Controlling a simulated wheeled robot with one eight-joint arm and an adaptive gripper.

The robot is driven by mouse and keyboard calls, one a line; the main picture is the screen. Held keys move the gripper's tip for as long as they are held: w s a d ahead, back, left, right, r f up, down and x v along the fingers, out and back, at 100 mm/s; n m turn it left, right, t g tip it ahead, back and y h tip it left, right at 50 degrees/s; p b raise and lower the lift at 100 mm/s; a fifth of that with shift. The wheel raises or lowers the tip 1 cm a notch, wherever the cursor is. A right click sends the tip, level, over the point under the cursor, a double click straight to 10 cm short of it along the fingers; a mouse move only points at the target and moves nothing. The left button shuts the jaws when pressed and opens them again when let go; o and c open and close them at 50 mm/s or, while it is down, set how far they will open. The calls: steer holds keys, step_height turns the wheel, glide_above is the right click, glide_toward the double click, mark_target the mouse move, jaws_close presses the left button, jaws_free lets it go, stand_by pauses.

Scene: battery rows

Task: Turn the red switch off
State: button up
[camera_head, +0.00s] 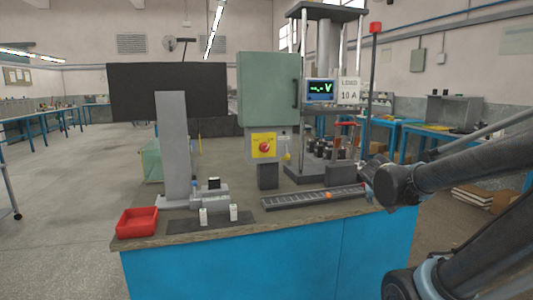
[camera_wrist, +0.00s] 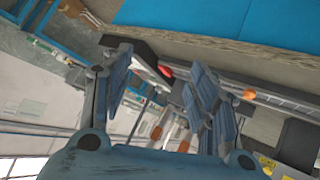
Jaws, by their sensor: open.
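The red switch (camera_head: 264,147) is a round red knob on a yellow plate (camera_head: 255,153). The plate is on a grey box below the green cabinet (camera_head: 268,90) at the back of the bench. Its exact setting is too small to read. My gripper (camera_wrist: 160,72) is open and empty in the wrist view, its two blue-grey fingers spread apart. In the head view my arm comes in from the right, and its end is near the bench's right end, well to the right of the switch and apart from it. I cannot make out the switch surely in the wrist view.
A red tray (camera_head: 137,222) and small white blocks stand at the bench's front left. A slotted dark rail (camera_head: 314,197) lies along the front right. A metal press frame with a lit display (camera_head: 320,91) and a red-topped pole (camera_head: 375,27) stand right of the cabinet.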

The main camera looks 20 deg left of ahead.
steer(key=w+a+r+n+t+y, duration=0.1)
steer(key=w+a+r+t, duration=0.3)
steer(key=a, duration=0.3)
steer(key=n+t+y, duration=0.1)
steer(key=n+y, duration=0.6)
steer(key=y, duration=0.5)
glide_toward(266, 149)
steer(key=x, duration=0.9)
steer(key=shift+w+a+f, duration=0.1)
steer(key=shift+w+a, duration=0.1)
